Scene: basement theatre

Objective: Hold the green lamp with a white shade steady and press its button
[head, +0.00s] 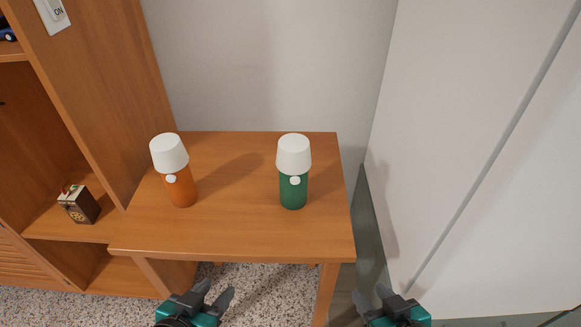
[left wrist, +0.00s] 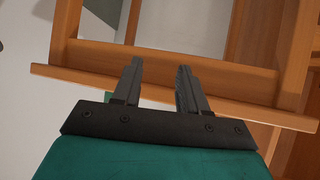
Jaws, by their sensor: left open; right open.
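The green lamp (head: 293,192) stands upright on the right part of the wooden table, with a white shade (head: 294,153) on top. Its round white button (head: 295,181) faces me, just below the shade. My left gripper (head: 217,293) is open and empty, low in front of the table's front edge. The left wrist view also shows its open fingers (left wrist: 155,80) with nothing between them and the table edge beyond. My right gripper (head: 375,295) is open and empty, low and to the right of the table's front right corner. Both grippers are apart from the lamp.
An orange lamp (head: 180,187) with a white shade stands on the table (head: 240,229) left of the green one. A wooden shelf unit (head: 99,90) with a small dark box (head: 78,205) adjoins on the left. White walls close the back and right. The table front is bare.

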